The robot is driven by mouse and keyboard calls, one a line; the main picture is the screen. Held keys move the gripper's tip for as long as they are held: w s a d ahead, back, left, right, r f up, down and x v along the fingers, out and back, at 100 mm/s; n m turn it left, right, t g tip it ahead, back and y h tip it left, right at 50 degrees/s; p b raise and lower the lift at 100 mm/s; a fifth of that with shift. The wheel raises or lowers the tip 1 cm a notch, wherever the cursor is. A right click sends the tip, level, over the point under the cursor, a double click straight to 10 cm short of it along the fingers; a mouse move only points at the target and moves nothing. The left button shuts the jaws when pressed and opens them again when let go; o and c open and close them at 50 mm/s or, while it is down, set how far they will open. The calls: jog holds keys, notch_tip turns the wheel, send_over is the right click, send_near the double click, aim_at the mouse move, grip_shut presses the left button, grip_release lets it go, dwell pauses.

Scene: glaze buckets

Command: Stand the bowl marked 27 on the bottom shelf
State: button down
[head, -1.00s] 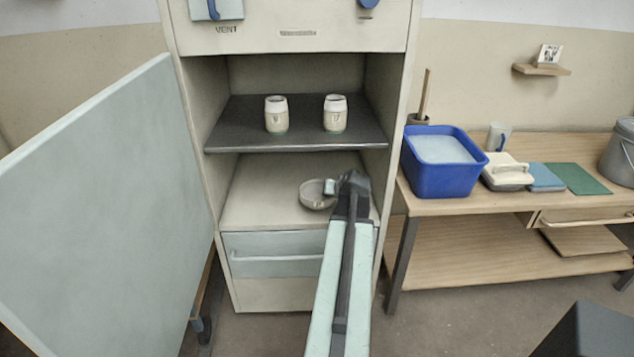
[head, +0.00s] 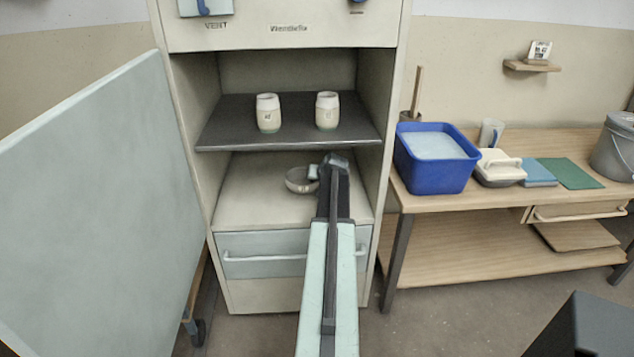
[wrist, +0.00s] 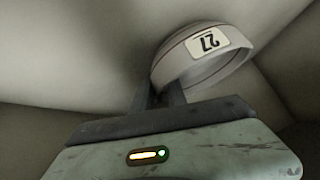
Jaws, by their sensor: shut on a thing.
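The bowl marked 27 (head: 299,183) is a small pale grey bowl inside the open cabinet, in the lower compartment over the bottom shelf (head: 255,205). My gripper (head: 318,172) is shut on its right side. In the wrist view the bowl (wrist: 205,72) shows its 27 label upside down, with my gripper's fingers (wrist: 160,95) at its lower left edge. My gripper hides part of the bowl's right side in the head view. I cannot tell whether the bowl touches the bottom shelf.
A dark upper shelf (head: 290,138) above carries two jars (head: 268,113) (head: 327,111). The cabinet door (head: 100,200) stands open at the left. A drawer (head: 265,257) lies below the bottom shelf. A blue tub (head: 437,175) stands on the wooden bench at the right.

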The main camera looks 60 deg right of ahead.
jog(key=c, duration=1.8)
grip_release()
jog(key=shift+f, duration=0.15)
jog(key=o, duration=0.5)
jog(key=shift+a+r, duration=0.1)
jog(key=shift+r, duration=0.3)
jog(key=p+v, duration=0.8)
jog(key=v, duration=0.3)
jog(key=shift+s+a+r, duration=0.15)
jog(key=shift+s, duration=0.15)
